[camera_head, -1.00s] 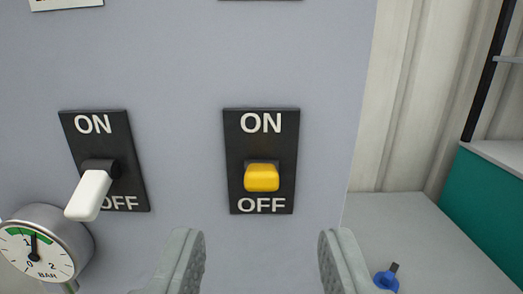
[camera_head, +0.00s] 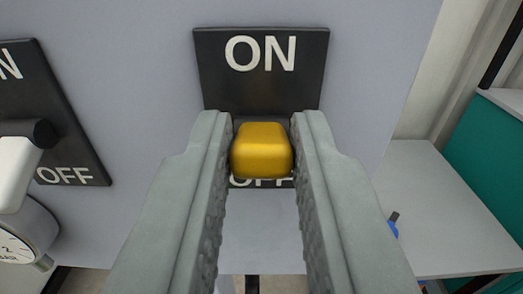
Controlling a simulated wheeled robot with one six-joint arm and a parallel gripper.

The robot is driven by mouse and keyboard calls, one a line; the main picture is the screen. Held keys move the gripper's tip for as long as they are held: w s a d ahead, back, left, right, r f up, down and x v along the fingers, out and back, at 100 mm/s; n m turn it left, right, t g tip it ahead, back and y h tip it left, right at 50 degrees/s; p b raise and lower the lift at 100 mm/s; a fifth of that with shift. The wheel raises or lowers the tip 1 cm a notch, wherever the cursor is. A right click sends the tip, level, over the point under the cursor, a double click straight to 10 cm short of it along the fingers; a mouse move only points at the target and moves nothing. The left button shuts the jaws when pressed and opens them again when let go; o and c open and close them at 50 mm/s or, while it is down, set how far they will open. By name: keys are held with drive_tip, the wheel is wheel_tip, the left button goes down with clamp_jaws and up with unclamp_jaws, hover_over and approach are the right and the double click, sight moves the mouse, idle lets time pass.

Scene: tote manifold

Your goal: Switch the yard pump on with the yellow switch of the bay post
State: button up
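The yellow switch (camera_head: 262,150) sticks out from a black plate (camera_head: 262,85) on the grey post panel (camera_head: 130,60). The plate reads ON at the top and OFF at the bottom. The switch's yellow end covers part of the word OFF, so the lever sits at the lower side. My gripper (camera_head: 262,135) has one finger on each side of the yellow end. A narrow gap seems to show beside the yellow end, and I cannot tell whether either finger touches it.
A white switch (camera_head: 14,170) on its own ON/OFF plate stands to the left. A pressure gauge (camera_head: 20,235) is below it. At the right are a grey bench top (camera_head: 430,210), a blue part (camera_head: 393,228) and a teal panel (camera_head: 490,165).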

clamp_jaws()
drive_tip(key=shift+w+r+g, duration=0.1)
drive_tip(key=shift+r+g, duration=0.15)
drive_tip(key=shift+g, duration=0.45)
drive_tip(key=o, duration=0.6)
unclamp_jaws()
drive_tip(key=s, duration=0.5)
drive_tip(key=s+r, duration=0.1)
drive_tip(key=s, duration=0.5)
drive_tip(key=s+r, duration=0.1)
drive_tip(key=s, duration=0.5)
drive_tip(key=shift+s+r, duration=0.1)
drive_tip(key=shift+s, duration=0.05)
